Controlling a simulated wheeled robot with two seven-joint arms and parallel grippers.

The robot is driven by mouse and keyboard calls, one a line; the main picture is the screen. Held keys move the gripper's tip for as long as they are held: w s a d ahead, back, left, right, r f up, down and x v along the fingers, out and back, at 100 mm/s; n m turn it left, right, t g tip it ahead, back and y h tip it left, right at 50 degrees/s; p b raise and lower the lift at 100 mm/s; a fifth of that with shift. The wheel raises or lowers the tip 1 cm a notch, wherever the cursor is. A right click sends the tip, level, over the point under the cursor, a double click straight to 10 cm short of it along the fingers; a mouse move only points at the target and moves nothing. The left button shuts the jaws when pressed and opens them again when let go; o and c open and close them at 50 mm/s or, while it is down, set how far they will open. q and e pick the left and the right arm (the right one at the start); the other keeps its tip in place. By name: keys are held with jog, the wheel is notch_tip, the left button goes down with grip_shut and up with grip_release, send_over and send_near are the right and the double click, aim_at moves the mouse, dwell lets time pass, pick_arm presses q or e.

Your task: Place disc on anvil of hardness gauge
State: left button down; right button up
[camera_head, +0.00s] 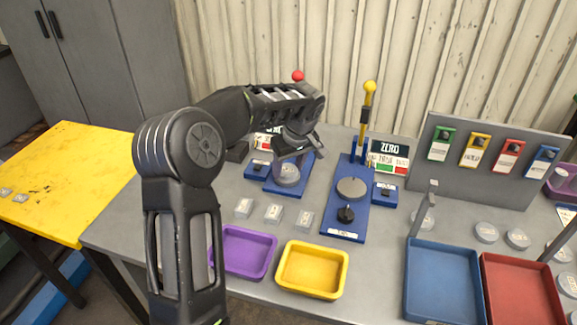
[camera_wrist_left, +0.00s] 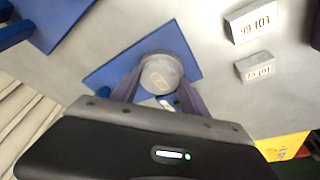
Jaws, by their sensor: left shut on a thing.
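My left gripper (camera_head: 289,163) reaches down over the blue base of the left gauge (camera_head: 312,161), the one with a red knob. It is shut on a grey disc (camera_head: 288,177). In the left wrist view the disc (camera_wrist_left: 160,73) sits between the two fingertips (camera_wrist_left: 158,84), over the blue base plate (camera_wrist_left: 105,75). I cannot tell whether the disc touches the surface under it. A second blue gauge (camera_head: 334,222) with a yellow-knobbed lever stands to the right, its round grey plate (camera_head: 351,187) bare. My right gripper is not in view.
Small labelled blocks (camera_head: 274,213) lie in front of the gauges. A purple tray (camera_head: 243,252) and a yellow tray (camera_head: 312,270) are nearer. Blue (camera_head: 443,282) and red trays (camera_head: 522,292), loose discs (camera_head: 486,232) and a tag board (camera_head: 490,180) are on the right.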

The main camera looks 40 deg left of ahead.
pick_arm(q)
jog(key=c, duration=0.6)
grip_release()
jog(key=shift+r, duration=0.1)
jog(key=v, duration=1.2)
jog(key=shift+s, duration=0.1)
